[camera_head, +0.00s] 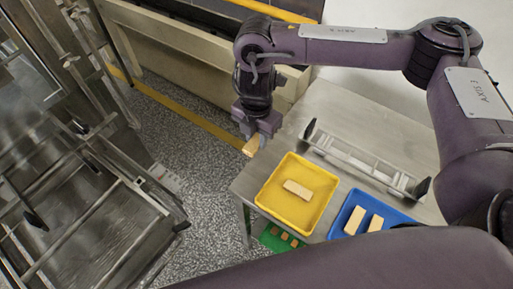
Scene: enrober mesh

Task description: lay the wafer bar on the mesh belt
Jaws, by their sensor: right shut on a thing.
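My right gripper (256,134) reaches in from the right and is shut on a pale tan wafer bar (251,147). It holds the bar in the air just off the left edge of the steel table, above the speckled floor. The bar hangs tilted below the fingers, its upper part hidden by them. At the left stands a steel machine with a broad grey bed (105,235) under rails and crossbars; it may be the mesh belt, but I cannot make out the mesh. My left gripper is not in view.
The steel table (330,110) carries a yellow tray (264,199) with one bar, a blue tray (344,217) with pale bars, and a metal rail fixture (360,160). A green tray (268,240) with small brown pieces sits at the front. Open floor (200,180) separates table and machine.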

